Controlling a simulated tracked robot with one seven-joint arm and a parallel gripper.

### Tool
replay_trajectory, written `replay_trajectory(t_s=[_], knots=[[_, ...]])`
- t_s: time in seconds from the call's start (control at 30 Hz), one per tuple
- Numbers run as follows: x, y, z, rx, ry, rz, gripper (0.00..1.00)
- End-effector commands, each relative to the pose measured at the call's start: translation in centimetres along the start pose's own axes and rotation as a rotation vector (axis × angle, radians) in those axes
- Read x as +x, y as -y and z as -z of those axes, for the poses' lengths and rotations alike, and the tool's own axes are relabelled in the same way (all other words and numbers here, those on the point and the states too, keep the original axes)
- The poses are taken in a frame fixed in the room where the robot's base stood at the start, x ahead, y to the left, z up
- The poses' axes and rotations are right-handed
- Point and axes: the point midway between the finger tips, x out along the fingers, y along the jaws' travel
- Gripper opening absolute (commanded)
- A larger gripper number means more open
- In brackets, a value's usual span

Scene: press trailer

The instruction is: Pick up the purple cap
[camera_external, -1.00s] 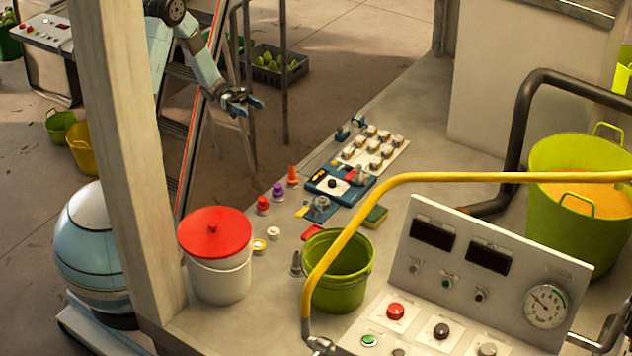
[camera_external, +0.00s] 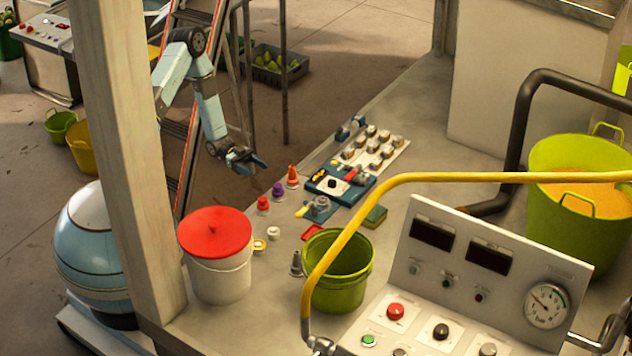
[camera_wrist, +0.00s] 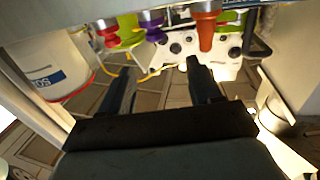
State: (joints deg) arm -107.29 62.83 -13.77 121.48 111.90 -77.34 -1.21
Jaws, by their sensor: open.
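The purple cap (camera_external: 278,189) stands on the grey counter in the external view, between a red cap (camera_external: 263,203) and an orange cone-shaped cap (camera_external: 292,175). In the wrist view the purple cap (camera_wrist: 152,24) is near the top edge, partly cut off, with the red cap (camera_wrist: 107,33) to its left and the orange cap (camera_wrist: 205,28) to its right. My gripper (camera_external: 257,163) is open and empty, beside the counter's edge, up and left of the purple cap in the external view. Its two fingers (camera_wrist: 160,78) show apart in the wrist view, below the caps.
A white bucket with a red lid (camera_external: 216,272) and a green bucket (camera_external: 338,288) stand on the counter. A blue device (camera_external: 340,186) lies right of the caps. A yellow rail (camera_external: 480,178) crosses in front. A wooden post (camera_external: 125,150) stands left.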

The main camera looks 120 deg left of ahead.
Motion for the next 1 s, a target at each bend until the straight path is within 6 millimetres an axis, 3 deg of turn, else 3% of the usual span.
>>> replay_trajectory(t_s=[0.5, 0.77, 1.0], knots=[[7.4, -0.1, -0.1, -0.002, -0.001, -0.001, 0.63], [8.9, -0.2, -0.2, -0.001, -0.001, 0.0, 0.63], [12.0, -0.9, -0.7, -0.001, -0.001, -0.001, 0.63]])
